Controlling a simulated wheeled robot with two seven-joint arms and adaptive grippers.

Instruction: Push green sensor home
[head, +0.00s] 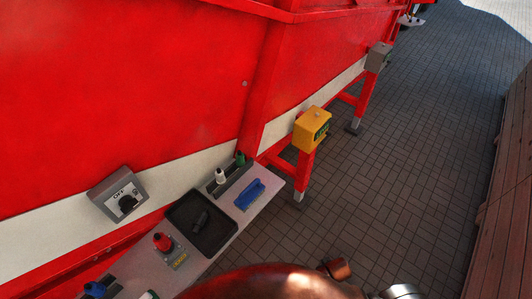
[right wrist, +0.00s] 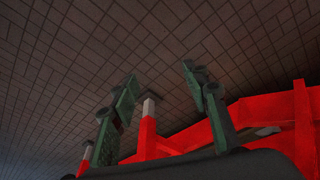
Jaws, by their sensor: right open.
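The green sensor (head: 240,158) is a small green-topped piece standing at the far end of a dark holder (head: 230,181) on the grey shelf, close to the red machine wall. A white-topped sensor (head: 220,175) stands beside it in the same holder. I cannot tell how deep the green one sits. My right gripper shows in the right wrist view (right wrist: 158,85), its two dark green fingers spread apart with nothing between them. Only floor and red machine legs lie beyond them; no sensor shows there. My left gripper is not in view.
The grey shelf (head: 196,262) also carries a blue piece (head: 249,193), a black tray (head: 207,245) with a dark object in it, and a red-topped sensor (head: 163,242). A switch box (head: 118,194) and yellow box (head: 312,130) are on the machine. The paved floor (head: 410,150) is clear.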

